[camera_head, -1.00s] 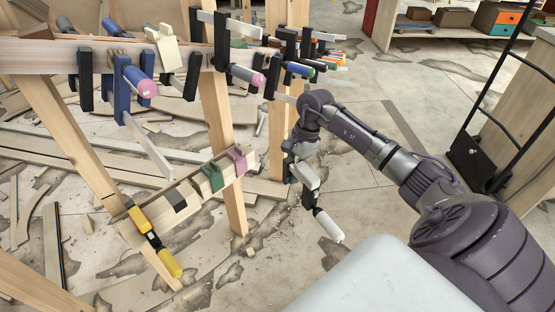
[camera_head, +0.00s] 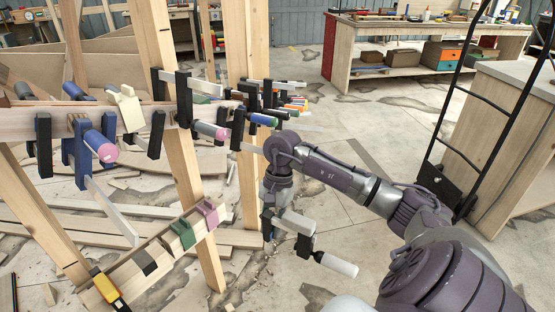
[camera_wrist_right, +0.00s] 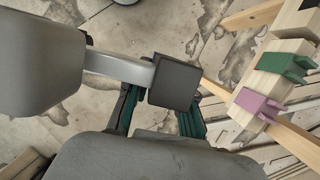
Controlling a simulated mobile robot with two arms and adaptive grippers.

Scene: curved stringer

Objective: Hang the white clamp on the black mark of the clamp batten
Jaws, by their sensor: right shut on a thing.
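The white clamp (camera_head: 340,265), with a white handle, pale bar and dark jaws, hangs in the air in my right gripper (camera_head: 270,222). The gripper is shut on it. In the right wrist view its pale bar (camera_wrist_right: 120,66) and a dark jaw block (camera_wrist_right: 174,82) lie in front of the gripper fingers (camera_wrist_right: 160,115). The clamp batten (camera_head: 122,275) is lower left in the head view, with the black mark (camera_head: 146,262) between a yellow clamp (camera_head: 108,288) and a green clamp (camera_head: 183,234). The clamp is right of the batten and apart from it. My left gripper is not in view.
A pink clamp (camera_head: 207,213) sits beside the green one. Above, a wooden beam (camera_head: 17,124) carries several clamps, including a blue one (camera_head: 82,150). Upright posts (camera_head: 195,200) stand behind the batten. A black hand truck (camera_head: 455,190) stands at right.

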